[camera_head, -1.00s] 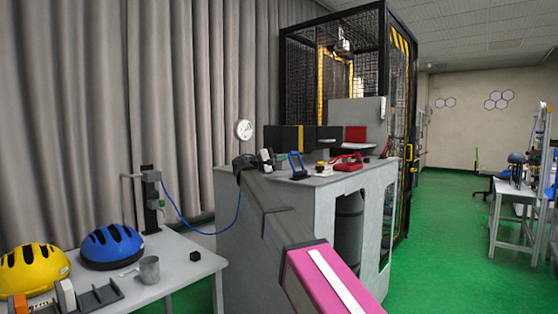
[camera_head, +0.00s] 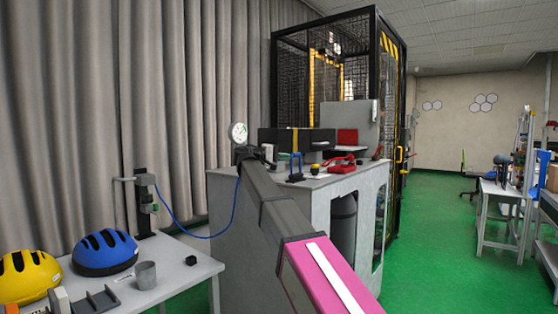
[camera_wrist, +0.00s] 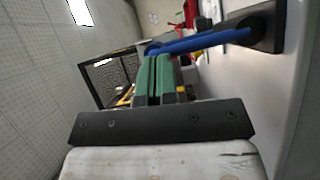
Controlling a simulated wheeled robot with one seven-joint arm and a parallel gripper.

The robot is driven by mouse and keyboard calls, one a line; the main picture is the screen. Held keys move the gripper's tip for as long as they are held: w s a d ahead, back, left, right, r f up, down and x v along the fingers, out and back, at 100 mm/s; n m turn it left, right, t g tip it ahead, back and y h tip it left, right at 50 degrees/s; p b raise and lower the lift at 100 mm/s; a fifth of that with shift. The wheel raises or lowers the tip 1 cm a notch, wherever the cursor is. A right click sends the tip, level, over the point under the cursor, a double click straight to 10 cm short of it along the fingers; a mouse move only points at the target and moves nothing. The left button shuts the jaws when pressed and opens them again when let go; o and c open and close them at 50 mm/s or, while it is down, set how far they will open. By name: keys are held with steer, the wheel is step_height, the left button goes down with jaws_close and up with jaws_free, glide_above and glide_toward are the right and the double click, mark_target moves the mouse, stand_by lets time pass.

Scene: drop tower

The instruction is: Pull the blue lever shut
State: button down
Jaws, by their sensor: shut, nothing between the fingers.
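The blue lever (camera_head: 296,160) is a blue U-shaped handle on a dark base. It stands roughly upright on top of the grey cabinet in the head view. In the wrist view its blue bar (camera_wrist: 205,41) runs across just beyond my fingertips, from the dark base at upper right. My gripper (camera_wrist: 153,62) has green fingers pressed together with nothing between them. The fingertips are close to the free end of the lever; I cannot tell whether they touch. In the head view my gripper (camera_head: 269,153) is small and left of the lever.
A red handle (camera_head: 342,165) and a small yellow-topped button (camera_head: 315,169) are right of the lever on the grey cabinet (camera_head: 260,185). A caged tower (camera_head: 385,110) stands behind. A table with helmets (camera_head: 104,252) is at left.

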steer(key=s+d+m+y, duration=0.1)
steer(key=s+d+m, duration=0.1)
steer(key=d, duration=0.1)
steer(key=shift+s+m+y, duration=0.1)
steer(key=shift+m+y, duration=0.2)
steer(key=shift+y, duration=0.1)
stand_by(0.6)
